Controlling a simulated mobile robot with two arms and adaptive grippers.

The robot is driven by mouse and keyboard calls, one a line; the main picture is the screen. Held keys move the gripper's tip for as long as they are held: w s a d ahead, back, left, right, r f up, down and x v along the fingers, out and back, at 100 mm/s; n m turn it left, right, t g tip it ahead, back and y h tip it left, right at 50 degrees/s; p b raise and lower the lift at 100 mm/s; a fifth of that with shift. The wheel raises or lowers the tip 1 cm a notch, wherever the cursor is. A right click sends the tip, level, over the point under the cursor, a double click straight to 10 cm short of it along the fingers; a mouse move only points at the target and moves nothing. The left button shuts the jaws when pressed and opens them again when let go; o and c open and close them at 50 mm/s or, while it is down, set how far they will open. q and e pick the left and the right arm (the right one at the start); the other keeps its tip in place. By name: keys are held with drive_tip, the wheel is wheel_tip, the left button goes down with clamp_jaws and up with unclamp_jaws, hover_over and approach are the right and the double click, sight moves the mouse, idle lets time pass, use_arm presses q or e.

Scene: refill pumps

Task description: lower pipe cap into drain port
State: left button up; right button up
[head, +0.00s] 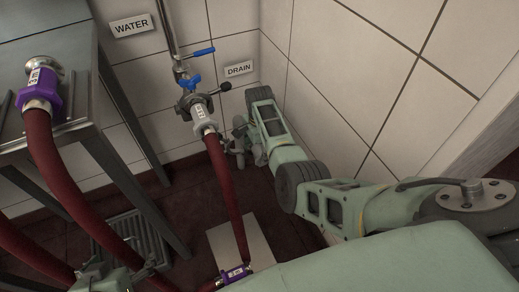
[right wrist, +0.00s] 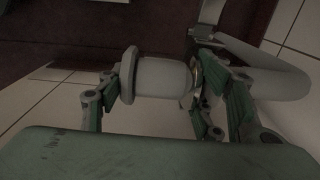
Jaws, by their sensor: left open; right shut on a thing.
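My right gripper (head: 240,138) is low by the wall corner, below the DRAIN label (head: 239,69). In the right wrist view my right gripper (right wrist: 162,88) is shut on a pale grey flanged piece, which I take for the pipe cap (right wrist: 158,78); it lies across between the fingers. A curved grey pipe (right wrist: 262,68) is close beside it; I cannot tell whether they touch. I cannot make out the opening of the drain port. My left gripper (head: 112,275) is open at the bottom left of the head view, partly cut off.
A red hose (head: 228,190) hangs from the valve (head: 190,95) with blue handles, just left of my right gripper. A floor grate (head: 150,235) and a pale plate (head: 220,245) lie below.

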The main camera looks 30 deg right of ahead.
sight(259, 149)
use_arm(q)
drive_tip(key=shift+w, duration=0.1)
use_arm(e)
drive_tip(key=shift+s+f, duration=0.15)
drive_tip(key=shift+f, duration=0.35)
drive_tip(key=o, duration=1.4)
drive_tip(key=shift+a, duration=0.1)
drive_tip(key=shift+r, duration=0.1)
drive_tip(key=r, duration=0.1)
drive_tip(key=w+r, duration=0.1)
drive_tip(key=r, duration=0.1)
drive_tip(key=shift+w+r, duration=0.1)
drive_tip(key=shift+r, duration=0.2)
drive_tip(key=r, duration=0.5)
drive_tip(key=s+r, duration=0.1)
drive_tip(key=r, duration=0.1)
drive_tip(key=shift+r, duration=0.3)
use_arm(q)
drive_tip(key=shift+w+d+f, duration=0.1)
drive_tip(key=shift+w, duration=0.15)
use_arm(e)
drive_tip(key=shift+s+r, duration=0.1)
drive_tip(key=shift+r, duration=0.65)
